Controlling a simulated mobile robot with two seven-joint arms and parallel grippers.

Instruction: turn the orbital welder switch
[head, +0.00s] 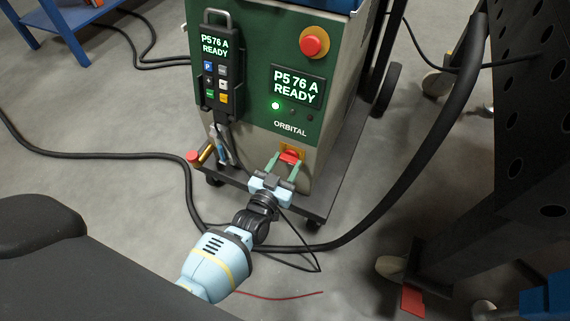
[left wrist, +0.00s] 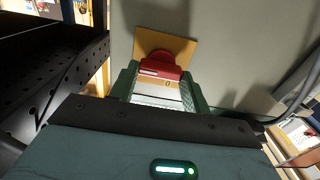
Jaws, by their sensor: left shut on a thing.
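The orbital welder (head: 250,110) is a cabinet with a green front and grey lower part, standing on a dark wheeled cart. Its display (head: 297,87) reads "P5 76 A READY", with a lit green lamp below. The red switch (head: 291,156) sits low on the front, under the word ORBITAL. In the left wrist view the red switch (left wrist: 160,66) shows on a yellow plate (left wrist: 184,48), with a "0" mark near it. My left gripper (head: 286,161) has its green fingers on either side of the switch and is shut on it. My right gripper is not in view.
A pendant (head: 219,75) hangs on the welder's left, and a red emergency button (head: 314,42) is at upper right. A thick black hose (head: 420,165) loops over the floor around the cart. A dark perforated frame (head: 530,110) stands at right. Grey floor is open at left.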

